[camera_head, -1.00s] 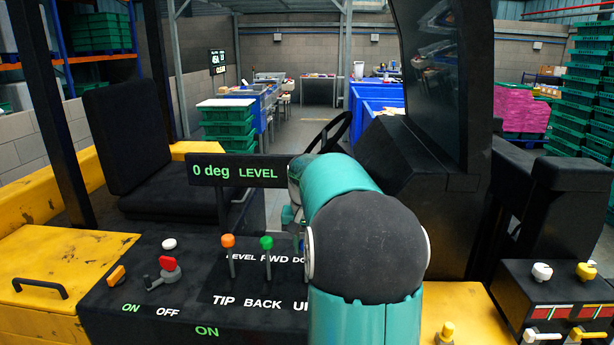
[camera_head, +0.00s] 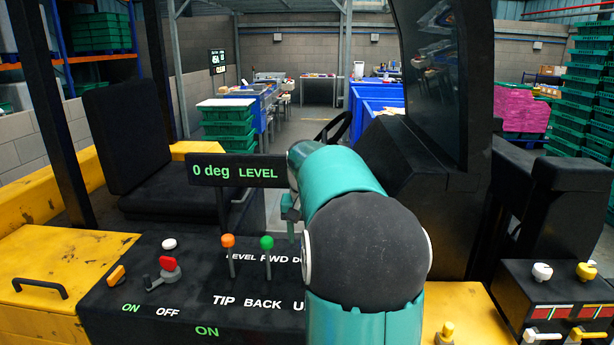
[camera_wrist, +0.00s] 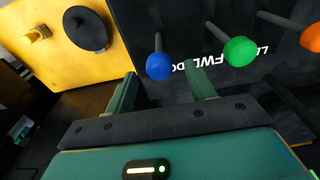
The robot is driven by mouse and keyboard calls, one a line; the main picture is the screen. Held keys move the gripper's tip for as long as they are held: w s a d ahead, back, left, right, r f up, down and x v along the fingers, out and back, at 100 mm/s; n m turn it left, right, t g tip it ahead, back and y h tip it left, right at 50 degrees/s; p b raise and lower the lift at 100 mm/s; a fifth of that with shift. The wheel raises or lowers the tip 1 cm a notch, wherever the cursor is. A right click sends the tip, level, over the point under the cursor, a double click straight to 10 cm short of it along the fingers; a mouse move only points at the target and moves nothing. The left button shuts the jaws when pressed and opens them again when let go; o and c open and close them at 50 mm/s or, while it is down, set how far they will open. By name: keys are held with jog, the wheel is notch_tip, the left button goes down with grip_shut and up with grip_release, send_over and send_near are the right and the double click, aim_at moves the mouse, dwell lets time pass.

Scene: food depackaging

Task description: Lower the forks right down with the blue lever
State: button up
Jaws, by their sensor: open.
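The blue lever (camera_wrist: 159,67) shows in the wrist view as a dark stem with a round blue knob. My gripper (camera_wrist: 162,80) is open, one finger on each side of the knob in the picture. The knob appears level with or just past the fingertips, and I see no contact. The green lever (camera_wrist: 239,51) stands to the right, and the orange lever (camera_wrist: 312,38) is at the right edge. In the head view the green lever (camera_head: 267,243) and orange lever (camera_head: 228,241) stand on the black panel. My arm hides the blue lever there.
A display reading "0 deg LEVEL" (camera_head: 238,171) stands behind the levers. A red-knobbed switch (camera_head: 167,263) is on the panel's left. A second control box (camera_head: 560,302) is at the right. A black round knob (camera_wrist: 86,28) sits on yellow bodywork in the wrist view.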

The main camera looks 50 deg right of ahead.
jog(key=shift+s+a+r, duration=0.1)
jog(key=shift+r, duration=1.1)
jog(key=shift+s+a+r, duration=0.1)
jog(key=shift+r, duration=1.05)
notch_tip(320, 180, up, 14)
jog(key=a, duration=0.1)
jog(key=shift+s, duration=0.4)
jog(key=shift+f, duration=0.15)
